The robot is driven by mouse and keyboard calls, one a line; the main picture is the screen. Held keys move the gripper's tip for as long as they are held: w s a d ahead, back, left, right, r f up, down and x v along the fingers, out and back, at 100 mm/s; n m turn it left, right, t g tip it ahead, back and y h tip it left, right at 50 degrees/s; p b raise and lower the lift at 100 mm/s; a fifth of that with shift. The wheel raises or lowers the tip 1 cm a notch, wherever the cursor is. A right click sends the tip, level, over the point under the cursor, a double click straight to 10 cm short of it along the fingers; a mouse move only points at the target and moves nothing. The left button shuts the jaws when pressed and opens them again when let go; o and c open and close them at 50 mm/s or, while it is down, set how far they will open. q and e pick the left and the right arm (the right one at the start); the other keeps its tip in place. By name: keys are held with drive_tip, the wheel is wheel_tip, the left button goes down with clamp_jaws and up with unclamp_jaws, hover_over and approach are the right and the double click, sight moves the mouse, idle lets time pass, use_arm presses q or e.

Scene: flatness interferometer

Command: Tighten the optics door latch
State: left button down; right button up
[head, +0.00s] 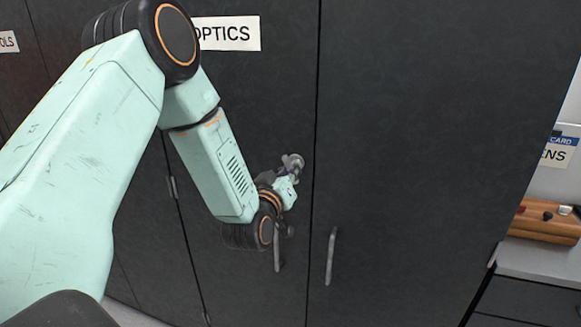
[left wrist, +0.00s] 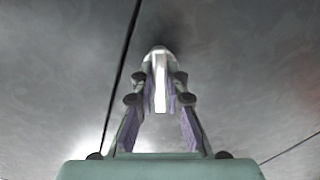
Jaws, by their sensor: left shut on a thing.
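The optics door (head: 250,110) is a dark cabinet door with a white OPTICS label (head: 228,34). It looks closed, with a narrow seam along its right edge. The small grey metal latch (head: 293,160) sits on the door near that seam, above a bar handle (head: 278,252). My left gripper (head: 291,172) is at the latch and shut on it. In the left wrist view, the fingers (left wrist: 160,78) close around a pale metal bar of the latch (left wrist: 160,95). The gripper partly hides the latch in the head view. My right gripper is not in view.
A neighbouring dark door (head: 410,120) with its own bar handle (head: 331,256) stands to the right. Further right are a grey counter (head: 540,262) and a wooden tray (head: 545,228) with small items. The front of the right door is clear.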

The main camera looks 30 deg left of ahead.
use_arm(q)
drive_tip(key=shift+r+m+p, duration=0.2)
drive_tip(key=shift+m+p, duration=0.5)
drive_tip(key=shift+m, duration=1.4)
drive_tip(key=shift+w+a, duration=0.1)
drive_tip(key=c, duration=1.4)
unclamp_jaws()
drive_tip(key=shift+f, duration=0.1)
drive_tip(key=v, duration=1.2)
